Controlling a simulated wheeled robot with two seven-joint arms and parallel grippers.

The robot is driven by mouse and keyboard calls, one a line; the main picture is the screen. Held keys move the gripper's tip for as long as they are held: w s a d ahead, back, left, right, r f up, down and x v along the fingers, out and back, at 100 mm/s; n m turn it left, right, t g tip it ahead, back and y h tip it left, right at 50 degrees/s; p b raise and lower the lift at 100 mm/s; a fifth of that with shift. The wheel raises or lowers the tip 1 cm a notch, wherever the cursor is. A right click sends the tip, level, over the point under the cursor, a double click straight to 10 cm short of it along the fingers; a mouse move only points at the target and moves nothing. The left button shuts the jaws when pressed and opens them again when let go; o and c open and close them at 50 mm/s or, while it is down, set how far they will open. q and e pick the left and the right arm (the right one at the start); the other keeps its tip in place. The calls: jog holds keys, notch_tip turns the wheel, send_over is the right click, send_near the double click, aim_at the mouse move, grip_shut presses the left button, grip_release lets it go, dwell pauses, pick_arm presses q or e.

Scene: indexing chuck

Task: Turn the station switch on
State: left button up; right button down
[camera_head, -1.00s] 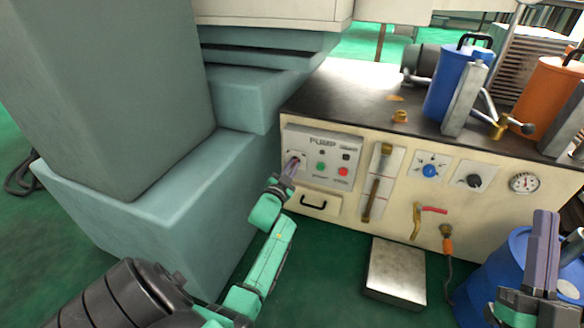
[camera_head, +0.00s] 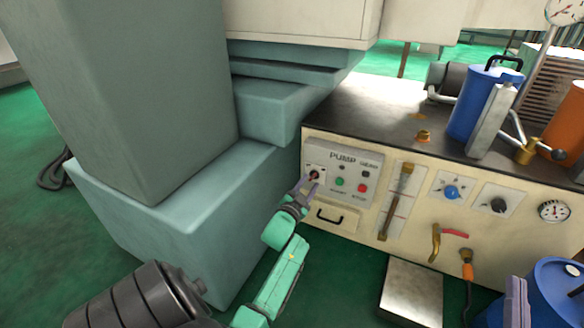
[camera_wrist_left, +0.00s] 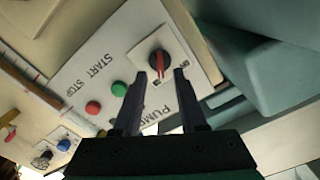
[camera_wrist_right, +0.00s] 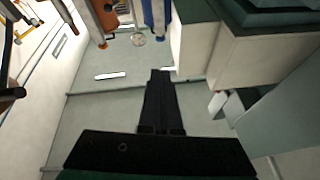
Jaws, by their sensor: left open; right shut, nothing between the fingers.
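The station switch is a black rotary knob with a red pointer on a white plate, in the left wrist view (camera_wrist_left: 159,59). Its red pointer aims down in that picture, toward my gripper; the small labels around it are too small to read. In the head view the switch (camera_head: 314,174) is at the left end of the grey PUMP panel (camera_head: 345,158). My left gripper (camera_wrist_left: 160,78) is open, its two fingers just short of the knob, apparently empty; in the head view it is just below the switch (camera_head: 309,187). My right gripper (camera_wrist_right: 160,74) is shut and empty, away from the panel.
The green start button (camera_head: 339,182) and red stop button (camera_head: 362,188) are right of the switch. A drawer handle (camera_head: 330,216) is below. A large teal machine base (camera_head: 190,220) stands close on the left. A blue drum (camera_head: 560,290) is at lower right.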

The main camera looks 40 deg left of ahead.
pick_arm(q)
jog(key=p+v, duration=0.4)
jog(key=v, duration=0.8)
jog(key=shift+s+p, duration=0.15)
jog(key=shift+p, duration=0.15)
pick_arm(e)
jog(key=s+a+f+g, duration=0.1)
jog(key=s+f+g, duration=0.3)
jog(key=f, duration=0.7)
jog(key=s+f+m+g+h, duration=0.1)
jog(key=s+f+g, duration=0.4)
jog(key=s+f, duration=0.3)
notch_tip(320, 180, down, 3)
jog(key=shift+s+a+f+h, duration=0.15)
jog(key=shift+s+a+h, duration=0.15)
jog(key=shift+s+a, duration=0.1)
pick_arm(q)
jog(key=shift+d, duration=0.1)
